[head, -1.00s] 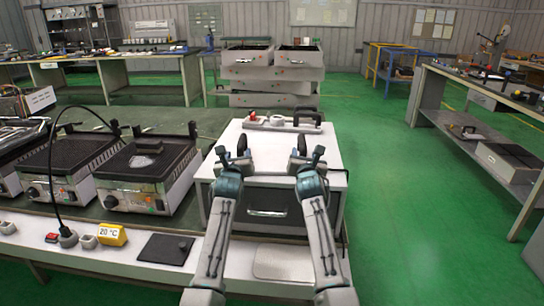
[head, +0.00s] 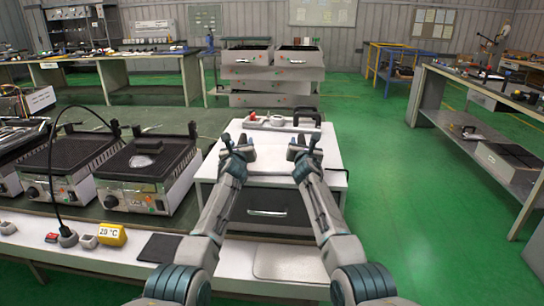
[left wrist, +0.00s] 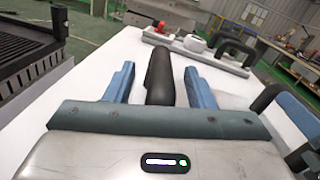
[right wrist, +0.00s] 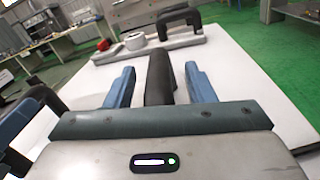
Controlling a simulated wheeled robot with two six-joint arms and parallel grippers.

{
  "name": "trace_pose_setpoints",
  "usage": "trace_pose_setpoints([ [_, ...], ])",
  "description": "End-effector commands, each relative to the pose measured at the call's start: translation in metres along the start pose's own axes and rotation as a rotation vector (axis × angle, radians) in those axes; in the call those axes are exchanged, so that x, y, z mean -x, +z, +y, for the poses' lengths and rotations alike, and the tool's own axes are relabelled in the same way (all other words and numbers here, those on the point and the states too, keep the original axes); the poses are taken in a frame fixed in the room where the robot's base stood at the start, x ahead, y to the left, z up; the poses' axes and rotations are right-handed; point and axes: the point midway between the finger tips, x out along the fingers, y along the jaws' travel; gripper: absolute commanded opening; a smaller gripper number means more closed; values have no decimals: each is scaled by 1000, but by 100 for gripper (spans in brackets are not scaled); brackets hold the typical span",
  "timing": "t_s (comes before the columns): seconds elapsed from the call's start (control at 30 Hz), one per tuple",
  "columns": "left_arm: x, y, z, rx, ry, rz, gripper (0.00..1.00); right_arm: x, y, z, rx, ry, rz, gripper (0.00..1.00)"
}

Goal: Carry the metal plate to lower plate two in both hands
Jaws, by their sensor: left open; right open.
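A black loop handle (left wrist: 158,78) lies between the parted blue fingers of my left gripper (head: 238,147) in the left wrist view. A matching black handle (right wrist: 158,80) lies between the parted fingers of my right gripper (head: 304,147) in the right wrist view. Both grippers are open around the handles, over the pale-topped cabinet (head: 268,181). The handles appear to be those of the metal plate, whose outline I cannot separate from the pale top. Box-shaped heaters with dark tops stand at left, the nearest (head: 150,180) and its neighbour (head: 72,165); no label shows which is lower plate two.
At the cabinet's back lies a pale bar with a red knob and black handle (head: 307,117). A black cable (head: 52,170) arches over the heaters. A yellow 20 °C display (head: 112,235) and dark mat (head: 158,248) lie on the front ledge. Green floor at right is clear.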

Motion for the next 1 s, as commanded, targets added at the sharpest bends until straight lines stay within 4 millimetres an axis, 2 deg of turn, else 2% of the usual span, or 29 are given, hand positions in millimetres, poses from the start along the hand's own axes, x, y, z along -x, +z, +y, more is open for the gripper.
trace_pose_setpoints([
  [0.2, 0, 0, 0, 0, 0, 0, 48, 0, 0, 0, 0, 0, 0, 47],
  [0.4, 0, 0, 0, 0, 0, 0, 8, 0, 0, 0, 0, 0, 0, 8],
  [0.47, 0, 0, 0, 0, 0, 0, 0, 0, 0, 0, 0, 0, 0, 0],
  [1.0, 0, 0, -1, 2, 0, 1, 0, 0, 0, 1, -1, 0, 0, 0],
])
